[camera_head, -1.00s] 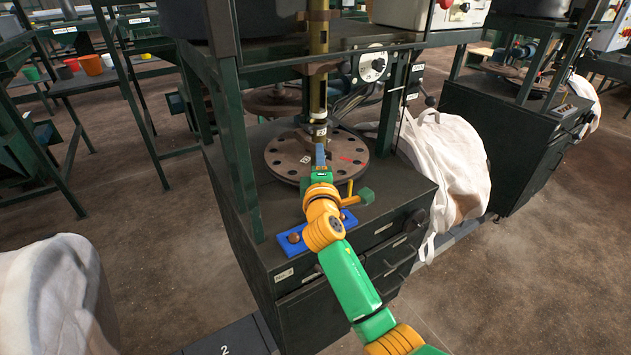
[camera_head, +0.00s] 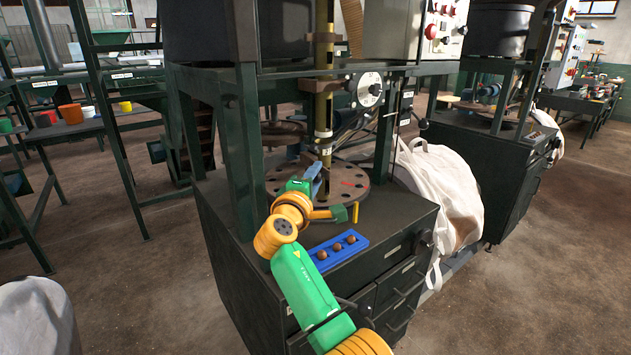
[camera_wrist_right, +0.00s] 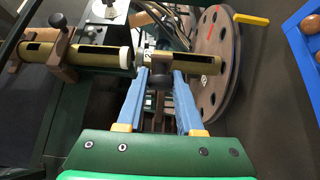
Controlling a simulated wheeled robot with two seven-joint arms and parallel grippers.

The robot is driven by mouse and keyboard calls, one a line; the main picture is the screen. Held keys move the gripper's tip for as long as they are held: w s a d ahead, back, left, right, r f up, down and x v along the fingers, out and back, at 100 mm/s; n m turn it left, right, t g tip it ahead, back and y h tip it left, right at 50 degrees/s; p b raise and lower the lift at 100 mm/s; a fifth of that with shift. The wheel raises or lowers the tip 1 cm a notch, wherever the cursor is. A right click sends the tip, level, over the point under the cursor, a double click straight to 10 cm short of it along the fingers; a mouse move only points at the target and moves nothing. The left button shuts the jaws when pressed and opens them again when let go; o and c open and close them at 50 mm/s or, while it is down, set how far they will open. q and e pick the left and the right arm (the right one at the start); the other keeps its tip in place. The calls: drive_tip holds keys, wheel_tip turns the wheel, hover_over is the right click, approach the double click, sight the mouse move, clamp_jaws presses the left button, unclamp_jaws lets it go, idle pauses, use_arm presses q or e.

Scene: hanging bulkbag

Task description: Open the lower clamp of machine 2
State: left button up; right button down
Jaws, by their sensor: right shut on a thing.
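Machine 2 (camera_head: 380,240) is a dark green cabinet with a frame, a brass tube (camera_head: 324,110) and a round perforated plate (camera_head: 352,190). The lower clamp sits low on the tube and is mostly hidden by my right gripper (camera_head: 316,178) in the head view. In the right wrist view, the clamp's dark knob (camera_wrist_right: 160,82) lies between the two blue fingers of my right gripper (camera_wrist_right: 161,90), which is shut on it. The tube (camera_wrist_right: 95,58) runs across that view. An upper clamp (camera_head: 325,86) sits higher on the tube. My left gripper is not in view.
A blue tray (camera_head: 325,262) with brown balls lies on the cabinet top near my forearm. A yellow-handled lever (camera_head: 355,213) stands beside the plate. A white bulk bag (camera_head: 450,190) hangs at the machine's right side; another (camera_head: 38,315) stands at lower left.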

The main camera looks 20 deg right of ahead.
drive_tip(key=shift+r, duration=0.3)
drive_tip(key=c, duration=1)
unclamp_jaws()
drive_tip(key=o, duration=0.4)
drive_tip(key=shift+w+f, duration=0.1)
drive_tip(key=shift+c, duration=0.2)
drive_tip(key=shift+o, duration=0.5)
drive_tip(key=shift+w+f, duration=0.1)
drive_tip(key=shift+f, duration=0.05)
drive_tip(key=v, duration=0.7)
drive_tip(key=shift+b, duration=0.35)
